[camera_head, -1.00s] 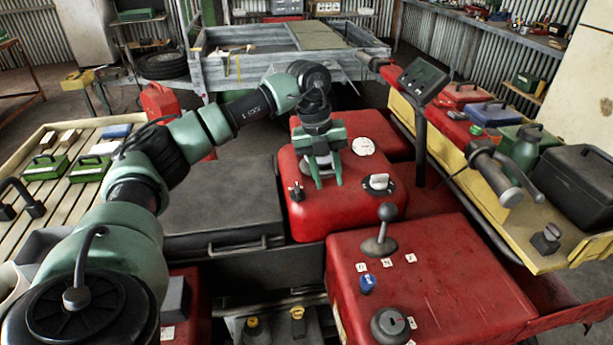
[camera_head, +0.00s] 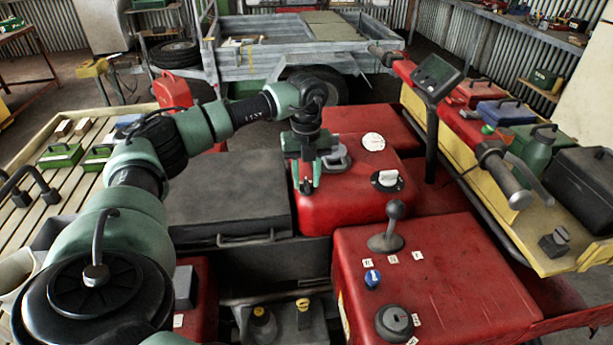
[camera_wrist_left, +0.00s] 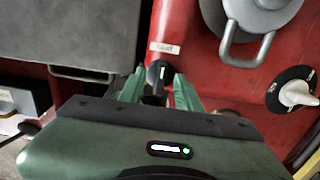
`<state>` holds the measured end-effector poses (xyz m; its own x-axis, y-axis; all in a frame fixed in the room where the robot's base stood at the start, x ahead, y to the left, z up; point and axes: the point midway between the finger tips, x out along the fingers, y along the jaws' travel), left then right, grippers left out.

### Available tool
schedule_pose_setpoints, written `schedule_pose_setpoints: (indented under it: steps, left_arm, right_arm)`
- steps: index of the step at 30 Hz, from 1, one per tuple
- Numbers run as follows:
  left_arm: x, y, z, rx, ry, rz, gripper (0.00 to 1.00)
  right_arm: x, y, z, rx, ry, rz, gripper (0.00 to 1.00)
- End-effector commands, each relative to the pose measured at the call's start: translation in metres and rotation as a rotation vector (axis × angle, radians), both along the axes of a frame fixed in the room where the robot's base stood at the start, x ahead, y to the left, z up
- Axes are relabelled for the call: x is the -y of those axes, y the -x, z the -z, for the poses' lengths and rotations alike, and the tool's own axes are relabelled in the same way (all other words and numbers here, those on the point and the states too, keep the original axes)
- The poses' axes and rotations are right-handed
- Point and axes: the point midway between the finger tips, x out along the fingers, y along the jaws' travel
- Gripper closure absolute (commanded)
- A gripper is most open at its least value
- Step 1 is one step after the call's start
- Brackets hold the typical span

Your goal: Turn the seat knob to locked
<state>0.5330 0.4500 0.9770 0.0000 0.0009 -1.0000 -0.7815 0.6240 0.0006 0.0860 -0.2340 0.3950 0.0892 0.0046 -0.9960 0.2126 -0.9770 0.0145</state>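A small black knob (camera_wrist_left: 158,75) stands on the red box (camera_head: 345,205), near its left front edge, below a small white label (camera_wrist_left: 165,48); the label is too small to read. I take it as the seat knob. My left gripper (camera_head: 306,188) points down over it and hides most of it in the head view. In the left wrist view the green fingers (camera_wrist_left: 158,88) are apart, one on each side of the knob; I cannot tell whether they touch it. My right gripper is not in view.
A grey round cap with a loop handle (camera_head: 335,158) and a white knob on a black disc (camera_head: 388,179) share the red box top. A dark grey case (camera_head: 225,195) lies left. A lever (camera_head: 388,235) stands on the front red panel (camera_head: 440,290). A display (camera_head: 438,75) rises right.

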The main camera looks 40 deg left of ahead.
Motion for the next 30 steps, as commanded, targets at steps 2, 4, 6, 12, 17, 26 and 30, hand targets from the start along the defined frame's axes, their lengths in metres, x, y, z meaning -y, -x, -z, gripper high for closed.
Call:
schedule_pose_setpoints:
  steps: [2, 4, 6, 12, 17, 26, 30]
  left_arm:
    - [0.0002, -0.0001, 0.0001, 0.000, 0.000, 0.000, 0.66]
    - [0.0003, 0.0000, 0.0000, 0.000, 0.000, 0.000, 0.75]
    - [0.0003, -0.0001, 0.0000, -0.001, 0.001, 0.001, 0.94]
    - [0.0004, 0.0000, -0.0002, -0.001, 0.001, 0.001, 1.00]
    - [0.0004, 0.0000, -0.0004, -0.001, 0.001, 0.017, 1.00]
    - [0.0008, -0.0002, -0.0008, -0.001, 0.002, 0.162, 1.00]
    - [0.0009, 0.0000, -0.0009, -0.001, 0.003, 0.280, 1.00]
  right_arm:
    - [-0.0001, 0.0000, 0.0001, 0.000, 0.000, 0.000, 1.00]
    - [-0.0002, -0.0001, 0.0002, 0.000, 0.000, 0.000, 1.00]
    - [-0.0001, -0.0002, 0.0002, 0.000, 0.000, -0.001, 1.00]
    - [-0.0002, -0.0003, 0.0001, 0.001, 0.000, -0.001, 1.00]
    - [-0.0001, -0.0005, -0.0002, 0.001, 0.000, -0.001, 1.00]
    - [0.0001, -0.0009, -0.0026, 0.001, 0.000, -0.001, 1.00]
    - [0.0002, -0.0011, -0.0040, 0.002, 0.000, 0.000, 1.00]
